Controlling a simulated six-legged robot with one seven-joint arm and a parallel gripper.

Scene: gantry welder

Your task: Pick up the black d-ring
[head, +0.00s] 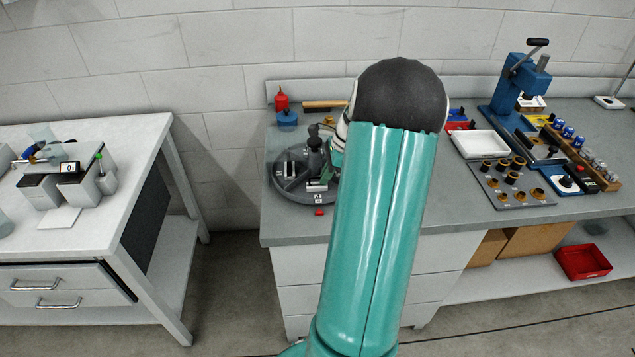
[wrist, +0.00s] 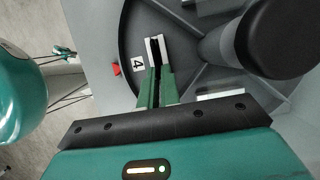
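My gripper (wrist: 158,74) has two green fingers, close together, reaching down into the round grey tray in the wrist view. Their tips are at a small white slotted holder (wrist: 149,50) with a dark slot. A narrow dark strip shows between the fingers. I cannot tell if it is the black d-ring or only shadow. No d-ring shape can be made out clearly in either view. In the head view the round tray (head: 285,186) stands on the grey bench, partly hidden by my arm, which also hides my gripper.
A thick black post (wrist: 285,38) stands close right of my fingers in the wrist view. A numbered tag (wrist: 137,63) lies left of the holder. A red bottle (head: 282,100) stands behind the tray. A white tray (head: 480,144) and blue press (head: 515,90) stand further right.

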